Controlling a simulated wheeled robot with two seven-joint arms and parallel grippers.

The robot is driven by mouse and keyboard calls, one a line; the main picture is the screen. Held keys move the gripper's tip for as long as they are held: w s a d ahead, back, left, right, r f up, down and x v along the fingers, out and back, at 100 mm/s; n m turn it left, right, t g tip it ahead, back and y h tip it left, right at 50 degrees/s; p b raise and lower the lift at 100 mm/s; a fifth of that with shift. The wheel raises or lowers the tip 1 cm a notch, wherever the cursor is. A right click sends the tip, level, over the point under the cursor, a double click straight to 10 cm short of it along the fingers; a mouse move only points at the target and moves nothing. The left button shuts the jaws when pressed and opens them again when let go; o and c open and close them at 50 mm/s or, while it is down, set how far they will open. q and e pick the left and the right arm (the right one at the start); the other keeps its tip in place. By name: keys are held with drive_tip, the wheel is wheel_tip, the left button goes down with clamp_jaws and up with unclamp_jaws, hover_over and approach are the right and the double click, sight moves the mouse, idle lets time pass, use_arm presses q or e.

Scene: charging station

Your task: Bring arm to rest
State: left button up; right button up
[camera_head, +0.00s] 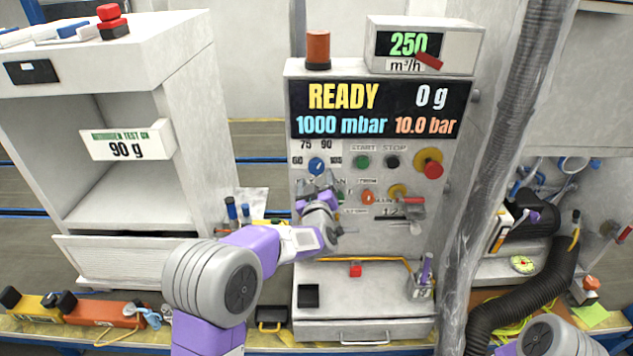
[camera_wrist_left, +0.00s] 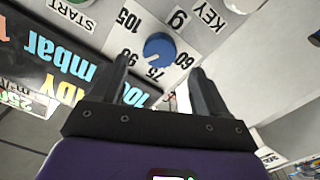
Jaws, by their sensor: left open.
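My left arm reaches in from the bottom left of the head view to the control panel. Its gripper (camera_head: 316,190) is open in front of the panel, just below the blue knob (camera_head: 316,166). In the left wrist view, the two dark fingers (camera_wrist_left: 162,70) are spread, with nothing held between them. The blue knob (camera_wrist_left: 159,48) lies beyond them, its white mark seemingly towards 75. The gap from the fingers to the panel is hard to judge. Part of my right arm (camera_head: 550,338) shows at the bottom right; its gripper is out of view.
The display (camera_head: 380,108) reads READY, 0 g, 1000 mbar and 10.0 bar. A red emergency button (camera_head: 432,169) sits on the panel. A white cabinet (camera_head: 190,60) stands left; a thick grey hose (camera_head: 500,150) runs down at right.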

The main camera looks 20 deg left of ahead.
use_arm(q)
drive_tip(key=s+d+f+m+g+h, duration=0.1)
drive_tip(key=s+f+g+h, duration=0.2)
drive_tip(key=f, duration=0.7)
drive_tip(key=s+d+f+m+g, duration=0.15)
drive_tip(key=s+f, duration=0.35)
drive_tip(key=f, duration=0.5)
drive_tip(key=s+d+f+m+g+h, duration=0.1)
drive_tip(key=s+f+m+g+h, duration=0.3)
drive_tip(key=f, duration=0.7)
drive_tip(key=s+d+f+g, duration=0.2)
drive_tip(key=s+f, duration=0.2)
drive_tip(key=s, duration=0.5)
drive_tip(key=s+d+f+g+h, duration=0.1)
drive_tip(key=s+d+f+g, duration=0.1)
drive_tip(key=s, duration=0.8)
drive_tip(key=s+d+f+g+h+b, duration=0.1)
drive_tip(key=s+f+g, duration=0.3)
drive_tip(key=s, duration=0.5)
wheel_tip(320, 180, down, 3)
drive_tip(key=shift+s+d+r+n, duration=0.15)
drive_tip(key=shift+d+n, duration=0.2)
drive_tip(key=shift+d, duration=0.2)
